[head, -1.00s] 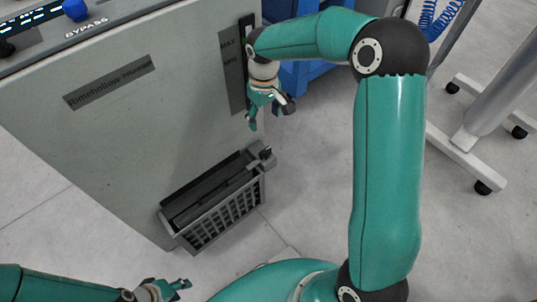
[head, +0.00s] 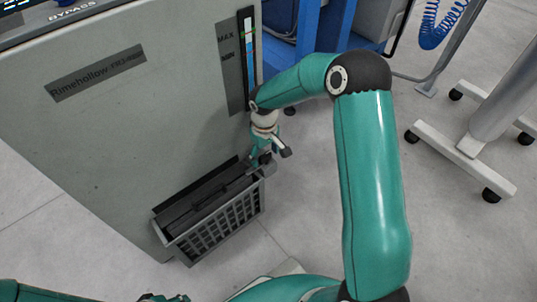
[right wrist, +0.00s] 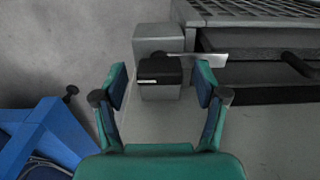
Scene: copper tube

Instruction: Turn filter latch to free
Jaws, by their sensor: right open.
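The filter latch (right wrist: 160,70) shows in the right wrist view as a dark knob with a pale mark, on a grey block (right wrist: 152,37). A flat lever (right wrist: 208,58) reaches right from it toward the filter drawer. My right gripper (right wrist: 161,82) is open, with one finger on each side of the latch. I cannot tell whether the fingers touch it. In the head view my right gripper (head: 261,158) hides most of the latch at the upper right corner of the grey filter basket (head: 215,230). My left gripper (head: 165,298) barely shows at the bottom edge; its jaws are unclear.
The grey machine cabinet (head: 110,130) stands at the left, with a level gauge (head: 247,60) on its edge. A blue frame (head: 310,35) stands behind. A wheeled stand (head: 465,150) is at the right. The floor (head: 310,210) around the basket is clear.

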